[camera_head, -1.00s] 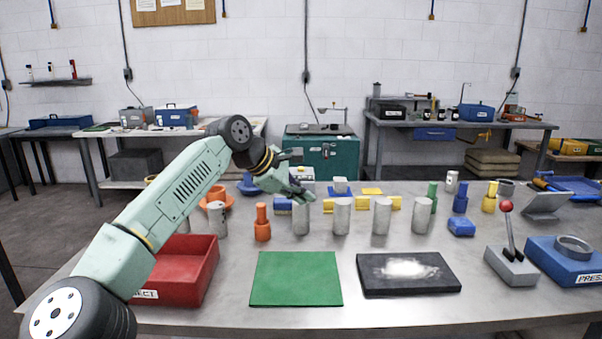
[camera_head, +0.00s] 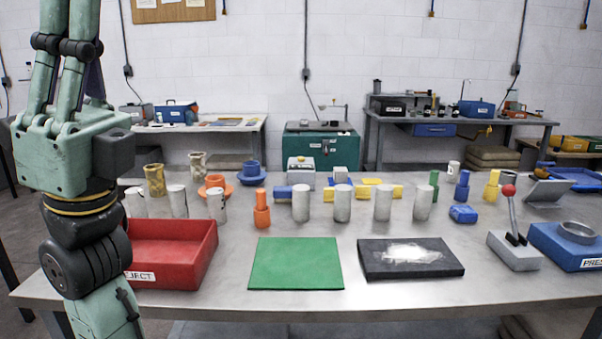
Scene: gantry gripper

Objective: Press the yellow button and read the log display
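My gripper (camera_head: 66,60) is raised at the upper left, close to the camera, pointing up. Its fingertips run out of the top of the picture, so I cannot see whether they are apart; no held object shows. My gripper is far left of both.
Several grey cylinders (camera_head: 341,203) stand mid-table. A red-knobbed lever (camera_head: 512,255) and blue press box (camera_head: 570,250) are at right.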

